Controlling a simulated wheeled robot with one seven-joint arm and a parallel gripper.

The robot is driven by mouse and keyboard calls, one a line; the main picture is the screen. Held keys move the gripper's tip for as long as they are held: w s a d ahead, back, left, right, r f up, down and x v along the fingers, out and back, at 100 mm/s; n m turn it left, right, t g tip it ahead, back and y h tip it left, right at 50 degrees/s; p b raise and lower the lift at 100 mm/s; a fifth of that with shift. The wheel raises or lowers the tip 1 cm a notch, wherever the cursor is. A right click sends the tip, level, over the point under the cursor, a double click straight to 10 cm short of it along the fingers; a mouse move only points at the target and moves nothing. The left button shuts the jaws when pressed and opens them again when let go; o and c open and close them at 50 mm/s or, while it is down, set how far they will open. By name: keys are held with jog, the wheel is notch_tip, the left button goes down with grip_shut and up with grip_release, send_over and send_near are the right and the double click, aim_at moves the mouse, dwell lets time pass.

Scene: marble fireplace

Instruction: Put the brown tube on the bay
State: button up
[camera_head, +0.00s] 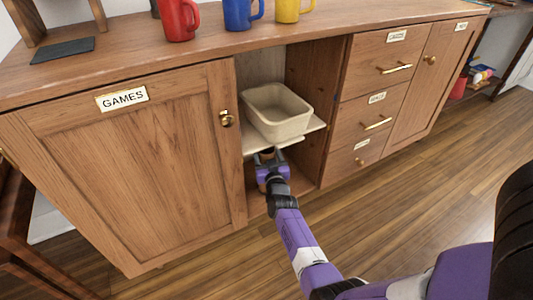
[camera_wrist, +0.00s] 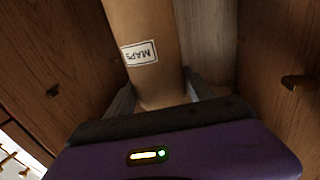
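The brown tube (camera_wrist: 152,22) with a white MAPS label fills the middle of the wrist view, the label upside down there. My gripper (camera_wrist: 160,92) has a finger against each side of the tube near its end, and it is shut on it. In the head view my gripper (camera_head: 268,166) is at the front of the open bay (camera_head: 316,75), just below its shelf. Most of the tube is hidden there by my gripper. I cannot tell whether the tube touches the bay's floor.
A cream bin (camera_head: 277,126) sits on the pale shelf (camera_head: 312,126) above my gripper. The GAMES door (camera_head: 140,170) is left of the bay, and drawers (camera_head: 372,90) with brass handles are right. Red, blue and yellow mugs (camera_head: 238,12) stand on the top. The wooden floor in front is clear.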

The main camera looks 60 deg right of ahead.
jog(key=shift+o, duration=1.3)
jog(key=shift+r, duration=0.15)
